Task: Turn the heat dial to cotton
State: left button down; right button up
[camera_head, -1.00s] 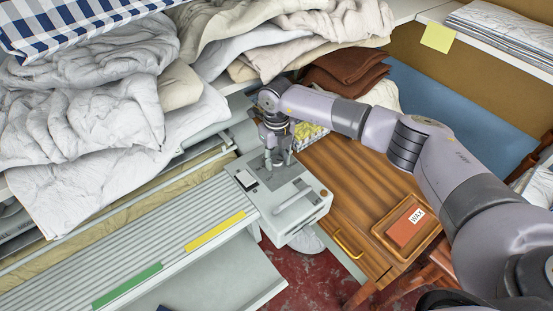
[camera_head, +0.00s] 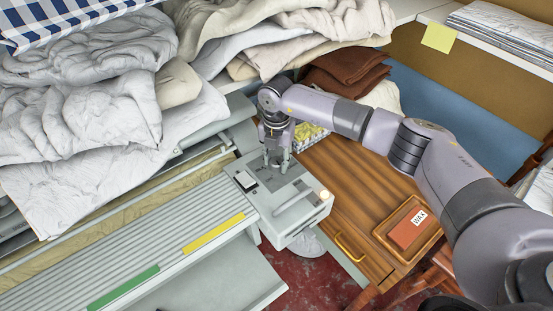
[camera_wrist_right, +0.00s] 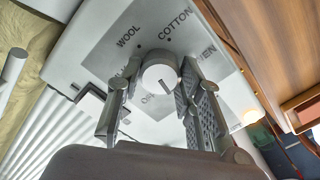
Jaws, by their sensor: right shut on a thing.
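The heat dial (camera_wrist_right: 159,75) is a round pale knob with a short dark line on its face, on a grey panel printed WOOL and COTTON (camera_wrist_right: 175,24). A third word, ending in "EN", is partly hidden at the right. In the wrist view the dark line slants to the lower right, away from COTTON. My right gripper (camera_head: 277,163) comes down from above and is shut on the dial, one finger on each side. In the head view the gripper hides the dial. My left gripper is out of view.
The panel tops the ironer's end box (camera_head: 305,217), with a black-and-white switch (camera_head: 245,180), a grey bar handle (camera_head: 294,201) and a pale round lamp (camera_head: 325,195). Piled linens (camera_head: 95,110) lie behind. A wooden cabinet (camera_head: 345,185) with a wax tray stands at the right.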

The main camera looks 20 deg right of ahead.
aim_at(277, 161)
jog(key=m, duration=0.4)
jog(key=shift+m, duration=0.3)
jog(key=m, duration=0.4)
jog(key=shift+m+p, duration=0.4)
jog(key=o, duration=1.2)
jog(key=shift+c, duration=0.2)
notch_tip(277, 161, up, 12)
jog(key=shift+s+f, duration=0.1)
